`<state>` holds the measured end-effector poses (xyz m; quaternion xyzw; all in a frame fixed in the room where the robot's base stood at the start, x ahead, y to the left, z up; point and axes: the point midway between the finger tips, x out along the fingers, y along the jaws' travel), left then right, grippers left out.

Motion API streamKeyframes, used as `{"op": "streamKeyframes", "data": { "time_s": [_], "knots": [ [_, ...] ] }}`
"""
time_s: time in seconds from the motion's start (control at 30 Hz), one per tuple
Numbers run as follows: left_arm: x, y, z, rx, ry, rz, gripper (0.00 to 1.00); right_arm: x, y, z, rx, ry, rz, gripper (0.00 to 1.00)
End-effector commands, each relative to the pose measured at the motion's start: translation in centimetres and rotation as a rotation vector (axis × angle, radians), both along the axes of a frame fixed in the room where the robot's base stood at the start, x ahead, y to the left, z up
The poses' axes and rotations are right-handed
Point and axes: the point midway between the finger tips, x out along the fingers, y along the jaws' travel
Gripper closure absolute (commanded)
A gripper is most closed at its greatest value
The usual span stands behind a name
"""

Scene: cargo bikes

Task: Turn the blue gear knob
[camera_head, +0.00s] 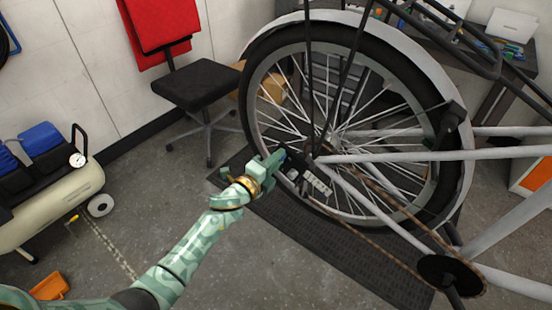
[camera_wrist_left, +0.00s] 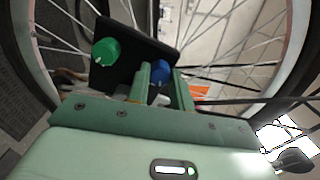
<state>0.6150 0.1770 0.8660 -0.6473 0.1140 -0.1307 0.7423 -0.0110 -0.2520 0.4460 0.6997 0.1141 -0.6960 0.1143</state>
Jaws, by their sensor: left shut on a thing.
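The blue gear knob (camera_wrist_left: 159,70) is on a black plate (camera_wrist_left: 133,42) in the left wrist view. A green knob (camera_wrist_left: 106,51) is on the same plate, to the left of the blue one. My left gripper (camera_wrist_left: 164,76) is shut on the blue knob, with one finger on each side of it. In the head view my left gripper (camera_head: 279,157) is at the plate beside the bicycle's rear wheel (camera_head: 262,58), and it mostly hides the knobs. My right gripper is in neither view.
The bike's pale frame tubes (camera_head: 420,156) and chainring (camera_head: 452,274) are to the right of the gripper. A black stool (camera_head: 196,85) and a tan compressor tank (camera_head: 62,205) stand to the left. A dark mat (camera_head: 330,246) lies below the wheel.

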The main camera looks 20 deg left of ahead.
Motion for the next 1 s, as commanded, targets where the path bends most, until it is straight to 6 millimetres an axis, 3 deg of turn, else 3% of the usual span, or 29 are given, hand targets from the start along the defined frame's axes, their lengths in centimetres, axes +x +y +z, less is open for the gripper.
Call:
{"op": "streamKeyframes", "data": {
  "time_s": [0.3,0.8,0.83,0.87,0.9,1.0],
  "knots": [
    [-0.01,0.1,-0.05,-0.094,0.036,0.002,1.0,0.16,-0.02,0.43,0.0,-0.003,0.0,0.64],
    [-0.02,0.1,-0.13,-0.107,0.042,0.002,1.0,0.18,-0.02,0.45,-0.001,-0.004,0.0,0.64],
    [-0.02,0.1,-0.13,-0.107,0.042,0.002,0.69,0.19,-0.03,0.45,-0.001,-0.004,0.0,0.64],
    [-0.02,0.1,-0.12,-0.107,0.042,0.002,0.61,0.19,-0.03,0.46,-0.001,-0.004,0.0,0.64],
    [-0.02,0.09,-0.12,-0.107,0.042,0.002,0.56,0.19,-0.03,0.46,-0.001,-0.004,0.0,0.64],
    [-0.02,0.07,-0.08,-0.107,0.041,0.001,0.56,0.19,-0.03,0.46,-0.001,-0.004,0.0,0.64]
  ]
}}
